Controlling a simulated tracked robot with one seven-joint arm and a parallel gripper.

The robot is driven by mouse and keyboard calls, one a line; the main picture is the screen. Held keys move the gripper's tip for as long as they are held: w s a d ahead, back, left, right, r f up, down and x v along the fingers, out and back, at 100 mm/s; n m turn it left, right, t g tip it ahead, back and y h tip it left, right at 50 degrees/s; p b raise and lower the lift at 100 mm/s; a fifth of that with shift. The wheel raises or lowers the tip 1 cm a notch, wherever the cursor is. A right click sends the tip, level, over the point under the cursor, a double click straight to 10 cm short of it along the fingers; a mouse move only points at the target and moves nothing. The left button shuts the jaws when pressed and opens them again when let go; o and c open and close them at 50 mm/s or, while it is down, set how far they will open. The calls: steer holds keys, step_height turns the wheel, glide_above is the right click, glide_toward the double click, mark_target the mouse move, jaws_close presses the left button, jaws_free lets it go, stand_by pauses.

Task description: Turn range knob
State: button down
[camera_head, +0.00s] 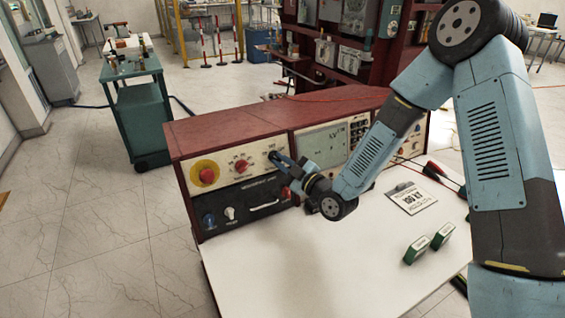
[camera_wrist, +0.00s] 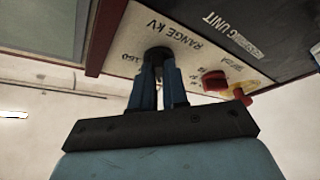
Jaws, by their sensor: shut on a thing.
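The range knob (camera_wrist: 157,53) is a small dark knob on the cream panel, beside the printed words "RANGE KV" in the wrist view. My gripper (camera_wrist: 160,66) has its two blue fingers closed on either side of it, with the tips near the panel. In the head view my gripper (camera_head: 277,158) reaches the upper right part of the control unit's left panel (camera_head: 225,168). The knob is mostly hidden there behind the fingers. Its pointer position cannot be made out.
A red knob (camera_wrist: 215,80) sits close beside my fingers, with a red button on yellow (camera_head: 207,174) farther left. Below are a black panel (camera_head: 246,204) and a white tabletop (camera_head: 300,265) holding green-edged blocks (camera_head: 417,249) and a paper sign (camera_head: 411,197).

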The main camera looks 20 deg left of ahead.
steer(key=shift+s+a+f+m+t+h, duration=0.1)
steer(key=shift+m+t+h, duration=0.3)
steer(key=shift+m+t, duration=0.95)
steer(key=shift+s+f+m+t+h, duration=0.1)
steer(key=shift+m+t+h, duration=0.3)
steer(key=shift+m, duration=1.85)
steer(key=shift+s+a+f+m+t+h, duration=0.1)
steer(key=shift+m+t+h, duration=0.3)
steer(key=shift+m+t, duration=0.95)
steer(key=shift+m+g, duration=0.4)
steer(key=shift+m, duration=0.45)
steer(key=c, duration=1.1)
jaws_free()
steer(key=shift+r, duration=0.15)
steer(key=shift+c, duration=0.2)
